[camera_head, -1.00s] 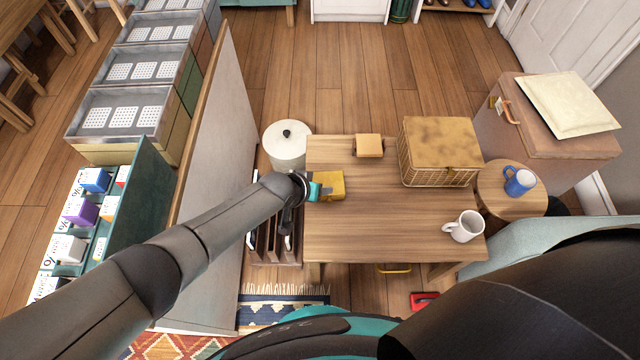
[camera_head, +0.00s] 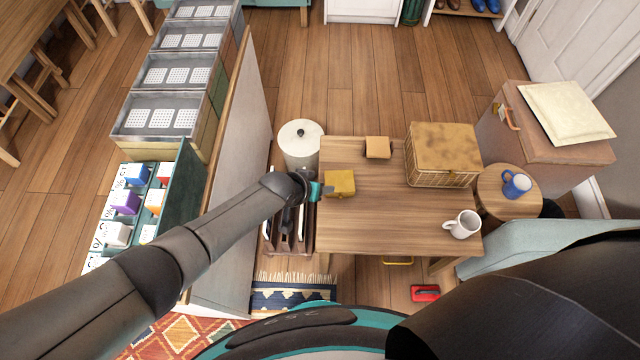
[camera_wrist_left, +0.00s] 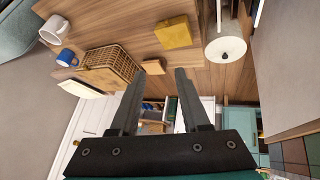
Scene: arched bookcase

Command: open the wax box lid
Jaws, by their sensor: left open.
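A small mustard-yellow box (camera_head: 340,182), which I take for the wax box, sits at the left edge of the wooden table. It also shows in the left wrist view (camera_wrist_left: 173,32), beyond the fingertips. Its top looks covered, but I cannot make out the lid seam. My left gripper (camera_head: 316,189) is just left of the box, close to its side. In the wrist view the left fingers (camera_wrist_left: 166,69) are apart with nothing between them. My right gripper is out of view.
A white lidded pot (camera_head: 299,146) stands behind the gripper. The table's middle is clear.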

